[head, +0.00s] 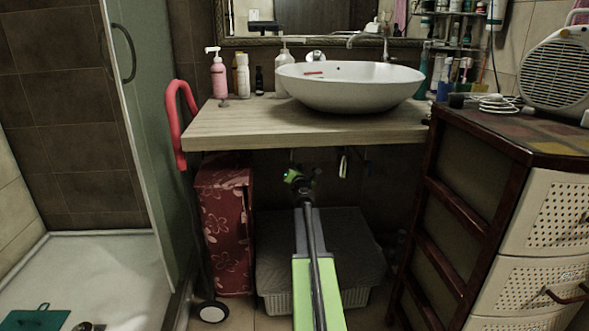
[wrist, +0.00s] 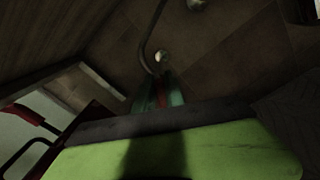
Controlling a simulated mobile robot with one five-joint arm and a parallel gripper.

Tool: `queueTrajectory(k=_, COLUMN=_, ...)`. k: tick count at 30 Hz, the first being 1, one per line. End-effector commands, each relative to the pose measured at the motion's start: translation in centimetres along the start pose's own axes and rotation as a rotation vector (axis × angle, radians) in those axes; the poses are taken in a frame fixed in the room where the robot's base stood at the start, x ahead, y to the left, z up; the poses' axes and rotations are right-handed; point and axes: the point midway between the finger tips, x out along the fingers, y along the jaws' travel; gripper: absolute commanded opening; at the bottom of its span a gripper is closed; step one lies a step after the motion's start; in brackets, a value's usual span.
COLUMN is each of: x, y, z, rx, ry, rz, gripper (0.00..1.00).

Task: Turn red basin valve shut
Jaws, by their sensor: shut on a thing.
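My gripper (head: 300,178) is under the wooden counter in the head view, below the basin, at the far end of my outstretched arm. In the wrist view my gripper (wrist: 158,88) shows two dark green fingers with a narrow red strip between them. The strip looks like the red valve (wrist: 160,98), and the fingers are shut on it. A curved pipe and a round metal fitting (wrist: 161,56) show just beyond the fingertips. The valve cannot be made out in the head view. The view is dark, so its turn angle cannot be told.
The white basin (head: 350,86) stands on the wooden counter (head: 300,127). Below, a red flowered case (head: 224,232) stands left of my arm and a grey lidded box (head: 355,250) lies beneath it. A dark-framed drawer cabinet (head: 465,215) closes off the right side.

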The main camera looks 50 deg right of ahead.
Motion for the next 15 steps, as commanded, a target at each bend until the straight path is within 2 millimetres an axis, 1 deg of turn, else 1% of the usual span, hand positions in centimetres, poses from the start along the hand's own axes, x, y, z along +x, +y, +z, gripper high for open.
queueTrajectory(k=15, x=0.1, y=-1.2, z=-0.5, rx=0.488, ry=0.002, rz=0.002, gripper=0.00)
